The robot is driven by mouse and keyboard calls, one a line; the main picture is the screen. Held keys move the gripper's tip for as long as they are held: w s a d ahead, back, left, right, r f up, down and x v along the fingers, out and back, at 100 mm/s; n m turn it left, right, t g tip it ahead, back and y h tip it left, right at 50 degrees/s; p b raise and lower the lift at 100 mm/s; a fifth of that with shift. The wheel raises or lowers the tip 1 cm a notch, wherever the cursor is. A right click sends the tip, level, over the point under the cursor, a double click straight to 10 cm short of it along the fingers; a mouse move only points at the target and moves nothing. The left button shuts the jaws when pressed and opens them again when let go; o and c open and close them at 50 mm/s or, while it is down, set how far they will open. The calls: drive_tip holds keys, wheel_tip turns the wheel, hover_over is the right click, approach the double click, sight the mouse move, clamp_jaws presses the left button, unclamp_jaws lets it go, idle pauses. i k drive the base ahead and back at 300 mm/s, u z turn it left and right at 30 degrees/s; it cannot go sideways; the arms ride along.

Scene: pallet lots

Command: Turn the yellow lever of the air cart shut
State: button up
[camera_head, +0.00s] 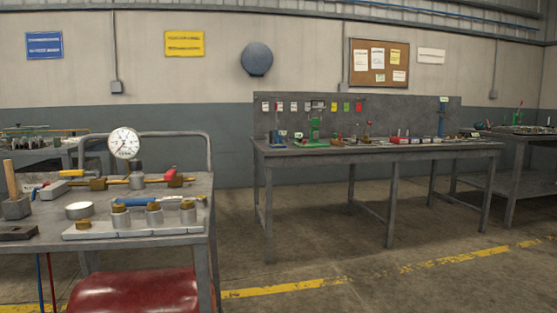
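The air cart (225,232) stands at the left front, a grey metal cart with a push rail and a red tank (135,292) below its top. A brass pipe line with a round white dial gauge (124,143) runs across the top. A small yellow piece that looks like the yellow lever (72,173) lies near the left end of this line, roughly along it. It is too small to tell its exact angle. A red handle (170,174) sits near the line's right end. My gripper is not in view.
On the cart top, a grey block with a wooden handle (11,180), a white round tin (79,210) and a plate with several capped cylinders (135,228) stand in front of the pipe line. A long workbench (375,152) stands behind right. Floor between is clear.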

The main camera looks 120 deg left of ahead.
sight(78, 172)
drive_tip(key=u, duration=5.15)
